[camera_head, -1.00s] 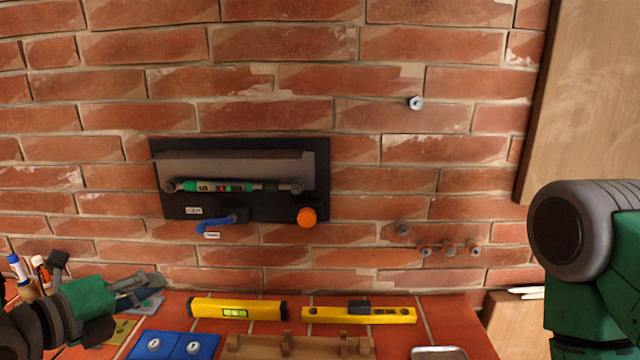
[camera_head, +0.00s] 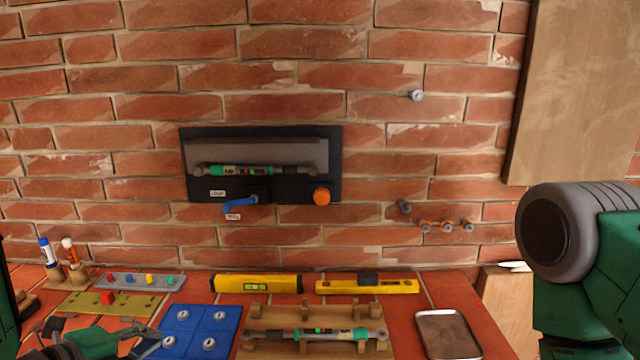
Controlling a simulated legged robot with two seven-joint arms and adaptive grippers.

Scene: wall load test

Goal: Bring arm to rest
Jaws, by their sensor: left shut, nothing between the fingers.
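My left gripper (camera_head: 150,333) is at the bottom left, low over the red-tiled bench beside a blue pad (camera_head: 185,318). Its fingers are shut with nothing between them. Whether it touches the pad cannot be told. The forearm (camera_head: 90,343) is partly cut off by the bottom edge. My right arm (camera_head: 590,250) shows as a green link with a grey joint at the right edge; its gripper is out of view.
A black wall panel (camera_head: 190,150) holds a green-and-grey tool, with a blue lever (camera_head: 240,205) and an orange knob (camera_head: 321,196). A wooden rack (camera_head: 260,318) bears a similar tool. Yellow levels (camera_head: 230,283), (camera_head: 400,287), a tray (camera_head: 447,315) and marker pens (camera_head: 47,251) stand on the bench.

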